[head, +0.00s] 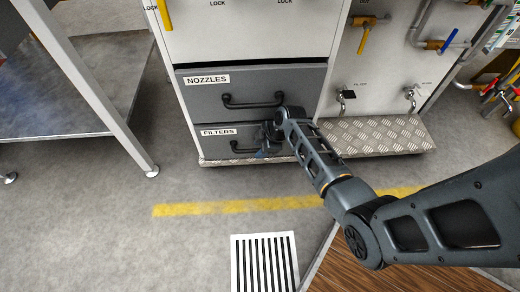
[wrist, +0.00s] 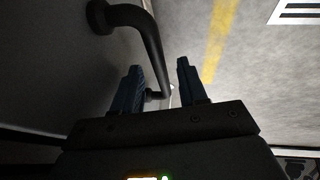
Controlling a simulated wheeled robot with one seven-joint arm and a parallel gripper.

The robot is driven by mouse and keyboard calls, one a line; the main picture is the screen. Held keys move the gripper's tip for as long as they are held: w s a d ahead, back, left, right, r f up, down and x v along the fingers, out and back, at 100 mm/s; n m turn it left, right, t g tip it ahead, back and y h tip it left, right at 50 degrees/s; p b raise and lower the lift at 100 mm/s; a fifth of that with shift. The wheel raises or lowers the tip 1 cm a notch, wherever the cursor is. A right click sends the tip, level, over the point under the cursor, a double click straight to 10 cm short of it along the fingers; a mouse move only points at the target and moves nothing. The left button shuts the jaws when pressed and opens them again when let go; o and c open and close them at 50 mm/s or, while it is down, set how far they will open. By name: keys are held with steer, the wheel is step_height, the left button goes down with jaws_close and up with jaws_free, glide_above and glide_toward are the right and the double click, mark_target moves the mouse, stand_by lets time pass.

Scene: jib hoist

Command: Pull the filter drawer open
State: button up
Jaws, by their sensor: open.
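The filter drawer (head: 217,147) is the lower dark grey drawer, labelled FILTERS, and looks closed in the head view. Its black bar handle (head: 243,149) shows at its left part; my gripper and arm hide the right part. My gripper (head: 267,150) is at the handle's right side, low in front of the drawer. In the wrist view my gripper (wrist: 158,66) is open, and a dark curved handle (wrist: 151,32) runs down into the gap between its two fingers. I cannot tell whether either finger touches it.
The NOZZLES drawer (head: 200,92) with its handle (head: 252,102) is just above. A checker-plate step (head: 375,137) juts out at the right. A metal table (head: 75,95) stands at the left. The floor in front, with a yellow line (head: 235,205) and a grate (head: 265,262), is clear.

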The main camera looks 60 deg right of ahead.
steer(key=shift+w+f, duration=0.1)
steer(key=shift+f, duration=0.05)
steer(key=shift+c, duration=0.2)
jaws_close()
stand_by(0.4)
